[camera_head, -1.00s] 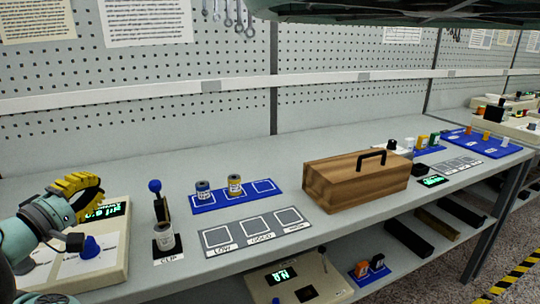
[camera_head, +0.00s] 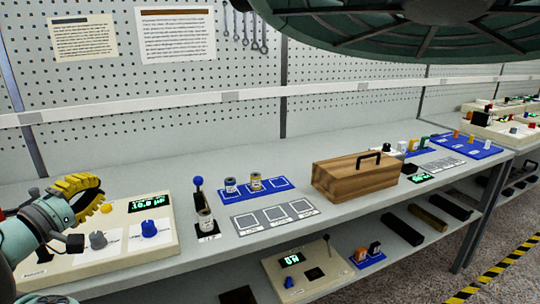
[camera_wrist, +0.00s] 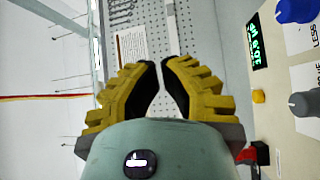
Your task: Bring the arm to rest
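My gripper (camera_head: 98,192), with yellow ribbed fingers, is at the left in the head view, raised over the left part of a beige meter box (camera_head: 158,252). In the wrist view my gripper (camera_wrist: 160,62) has its two fingertips close together, with only a thin gap between them. Nothing is held between the fingers. The teal arm link behind it runs to the left edge of the head view.
The beige box has a lit display (camera_head: 149,203) and a blue knob (camera_head: 149,229). A clip stand with a blue-topped lever (camera_head: 198,181), a blue spool tray (camera_head: 286,184) and a wooden box (camera_head: 355,179) stand rightward. A dark green round thing (camera_head: 450,12) hangs overhead.

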